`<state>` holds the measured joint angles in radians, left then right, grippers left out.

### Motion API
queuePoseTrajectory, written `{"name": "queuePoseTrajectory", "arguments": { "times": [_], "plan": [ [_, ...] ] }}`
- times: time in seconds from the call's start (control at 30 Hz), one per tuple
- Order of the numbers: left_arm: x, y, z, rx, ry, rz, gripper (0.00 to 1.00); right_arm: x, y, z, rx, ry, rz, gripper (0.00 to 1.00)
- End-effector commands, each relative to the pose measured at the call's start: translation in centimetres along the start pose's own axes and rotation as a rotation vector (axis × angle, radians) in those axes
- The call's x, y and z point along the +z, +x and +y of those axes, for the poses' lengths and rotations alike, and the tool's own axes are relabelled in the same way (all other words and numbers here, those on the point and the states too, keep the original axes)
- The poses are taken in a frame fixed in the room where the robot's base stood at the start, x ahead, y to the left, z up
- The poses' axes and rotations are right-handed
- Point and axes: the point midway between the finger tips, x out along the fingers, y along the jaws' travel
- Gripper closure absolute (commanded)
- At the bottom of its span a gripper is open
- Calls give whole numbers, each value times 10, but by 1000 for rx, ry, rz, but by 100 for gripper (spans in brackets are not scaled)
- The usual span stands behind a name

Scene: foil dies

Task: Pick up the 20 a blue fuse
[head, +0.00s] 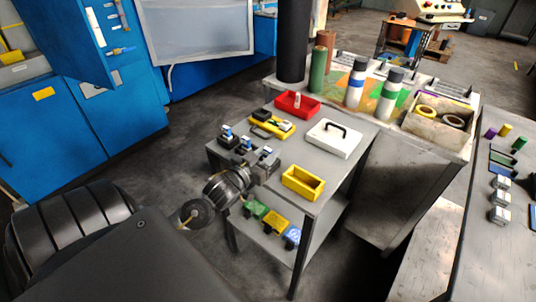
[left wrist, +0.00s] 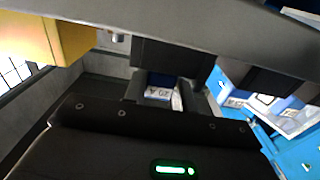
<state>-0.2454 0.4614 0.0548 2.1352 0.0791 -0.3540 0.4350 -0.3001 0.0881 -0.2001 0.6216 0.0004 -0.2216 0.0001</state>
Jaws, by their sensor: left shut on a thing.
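My left gripper (head: 266,158) is at the left part of the grey cart top, beside a row of small blue-and-white fuses on dark holders. In the left wrist view it is shut on a blue fuse (left wrist: 160,93) with a white label that reads 20 A upside down. The fingers hide much of this fuse. In the head view two other fuses, one at the far left (head: 227,131) and one nearer (head: 247,142), stand beside the gripper. My right gripper is not in view.
The cart top holds a red bin (head: 297,106), a yellow tray (head: 272,126), a white case with a black handle (head: 333,139) and a yellow bin (head: 303,183). Green, yellow and blue bins sit on the lower shelf. A bench with bottles stands behind.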

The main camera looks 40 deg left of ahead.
Motion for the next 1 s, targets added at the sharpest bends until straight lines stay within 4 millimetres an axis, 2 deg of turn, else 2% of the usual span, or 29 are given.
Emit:
{"name": "queuePoseTrajectory", "arguments": {
  "times": [0.2, 0.5, 0.73, 1.0],
  "plan": [
    [-30, 0, 0, 2, 3, 6, 96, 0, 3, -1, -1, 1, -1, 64],
    [-91, -13, -56, 0, 12, -1, 96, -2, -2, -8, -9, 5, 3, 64],
    [-111, -25, -106, -2, 5, -3, 96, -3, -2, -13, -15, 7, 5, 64],
    [-124, -31, -134, -1, 1, 0, 96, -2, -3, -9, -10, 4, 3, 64]
  ]
}}
